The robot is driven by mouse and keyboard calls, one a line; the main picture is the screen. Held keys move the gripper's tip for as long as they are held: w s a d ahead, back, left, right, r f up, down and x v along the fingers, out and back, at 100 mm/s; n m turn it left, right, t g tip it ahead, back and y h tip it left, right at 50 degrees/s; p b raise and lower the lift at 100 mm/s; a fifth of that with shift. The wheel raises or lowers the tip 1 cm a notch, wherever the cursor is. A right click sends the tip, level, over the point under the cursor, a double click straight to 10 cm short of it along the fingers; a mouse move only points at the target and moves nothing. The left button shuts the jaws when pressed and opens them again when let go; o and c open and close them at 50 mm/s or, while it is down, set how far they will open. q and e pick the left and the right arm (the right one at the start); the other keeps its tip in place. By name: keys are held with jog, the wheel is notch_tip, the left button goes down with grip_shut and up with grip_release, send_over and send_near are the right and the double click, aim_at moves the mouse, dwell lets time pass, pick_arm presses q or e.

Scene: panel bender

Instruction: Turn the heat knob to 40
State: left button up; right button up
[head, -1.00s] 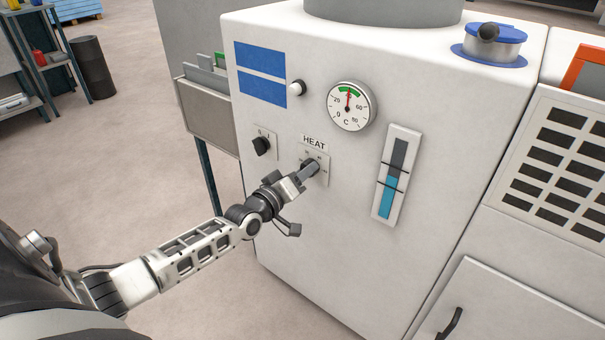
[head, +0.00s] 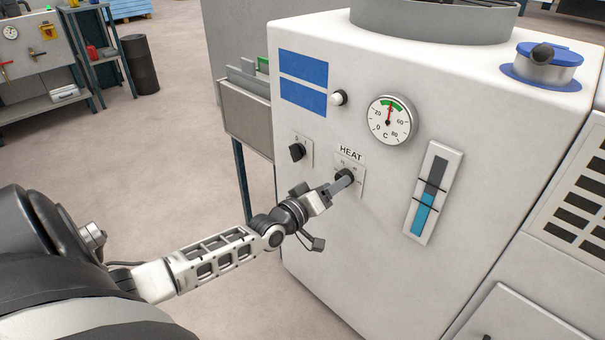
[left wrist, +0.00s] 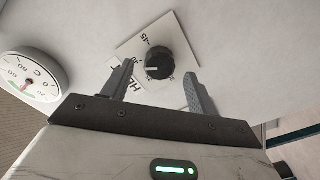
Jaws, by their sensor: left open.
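The black round heat knob (left wrist: 158,62) sits on a white square plate under the HEAT label (head: 351,153) on the white machine's front. In the left wrist view a pale mark on the knob points left in the picture. My left gripper (head: 340,184) is at the knob. In the left wrist view its two fingers (left wrist: 159,68) are open, one on each side of the knob, with visible gaps. My right gripper is not in view.
A round dial gauge (head: 390,120) with a red needle in its green band is above the knob. A second black knob (head: 297,152) is left of it, a white button (head: 338,98) above. A blue level strip (head: 432,193) is right.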

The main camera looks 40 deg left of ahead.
pick_arm(q)
jog(key=s+a+p, duration=0.1)
jog(key=s, duration=1.2)
jog(key=shift+s, duration=0.4)
